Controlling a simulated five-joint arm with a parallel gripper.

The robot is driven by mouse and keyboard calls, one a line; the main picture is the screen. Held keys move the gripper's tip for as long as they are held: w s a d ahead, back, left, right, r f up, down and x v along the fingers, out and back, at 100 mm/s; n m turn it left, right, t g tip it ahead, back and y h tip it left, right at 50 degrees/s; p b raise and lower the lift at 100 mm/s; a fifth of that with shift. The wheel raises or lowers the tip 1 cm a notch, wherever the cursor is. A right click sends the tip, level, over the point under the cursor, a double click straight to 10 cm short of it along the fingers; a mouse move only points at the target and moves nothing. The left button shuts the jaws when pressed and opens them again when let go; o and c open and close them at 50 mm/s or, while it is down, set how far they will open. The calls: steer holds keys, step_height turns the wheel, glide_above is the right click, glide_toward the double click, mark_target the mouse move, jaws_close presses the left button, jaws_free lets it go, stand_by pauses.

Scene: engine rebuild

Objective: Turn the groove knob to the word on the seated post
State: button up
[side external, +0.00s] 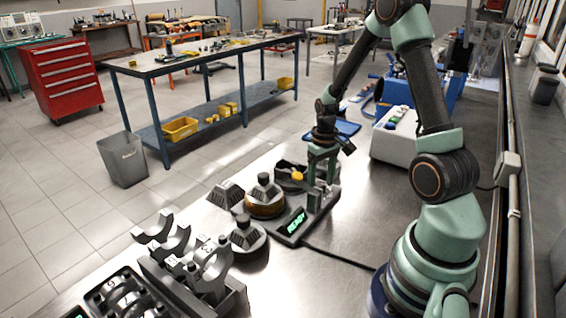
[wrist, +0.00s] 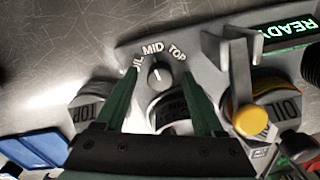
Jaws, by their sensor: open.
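The groove knob (wrist: 158,73) is a small dark round knob on a grey plate, with a white mark pointing up toward MID. The words OIL, MID and TOP arc above it, OIL partly hidden by a finger. My gripper (wrist: 160,71) is open, its green fingers on either side of the knob, with no visible contact. In the side external view, my gripper (side external: 322,168) is low over the fixture and hides the knob. A grey post lettered OIL (wrist: 286,106) is at right and a part lettered TOP (wrist: 88,112) at left. I cannot tell which is seated.
A yellow round cap (wrist: 250,120) and upright grey prongs (wrist: 232,48) stand right of the knob. A green READY display (side external: 291,223) is at the fixture's near end. A post with a brown band (side external: 264,205) and a grey weight-like post (side external: 247,236) stand beside it.

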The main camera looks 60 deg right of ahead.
jaws_close()
steer(key=shift+n, duration=0.3)
steer(key=n, duration=0.4)
steer(key=shift+d, duration=0.1)
steer(key=shift+n, duration=2.4)
jaws_free()
